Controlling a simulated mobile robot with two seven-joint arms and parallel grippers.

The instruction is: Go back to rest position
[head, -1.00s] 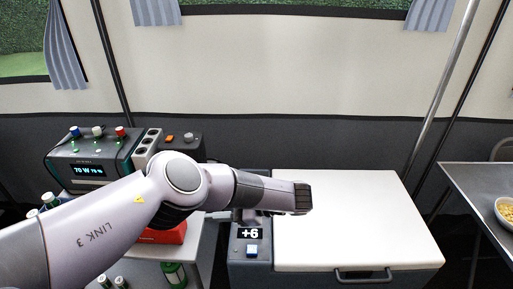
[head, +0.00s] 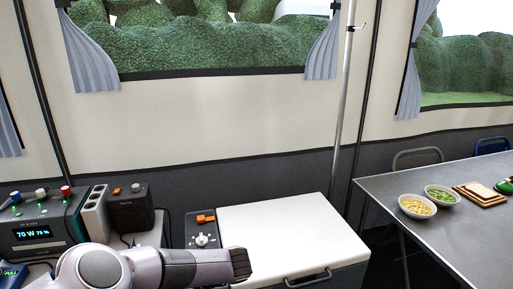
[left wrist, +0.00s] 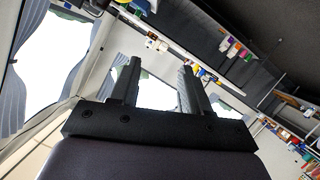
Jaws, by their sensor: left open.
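My left gripper (left wrist: 159,82) shows in the left wrist view with its two dark fingers spread apart and nothing between them. Behind the fingers are pale wall, windows and shelving, seen at a tilt. In the head view my left arm comes in from the lower left. Its dark end lies in front of the left part of the white-topped chest (head: 300,240); the fingers cannot be made out there. My right gripper is not in view.
A power station (head: 35,232) and a dark box (head: 132,210) stand at the left. A metal table (head: 440,230) at the right bears a bowl of yellow food (head: 417,206), a bowl of greens (head: 442,195) and bread on a board (head: 480,194). The chest's lid is clear.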

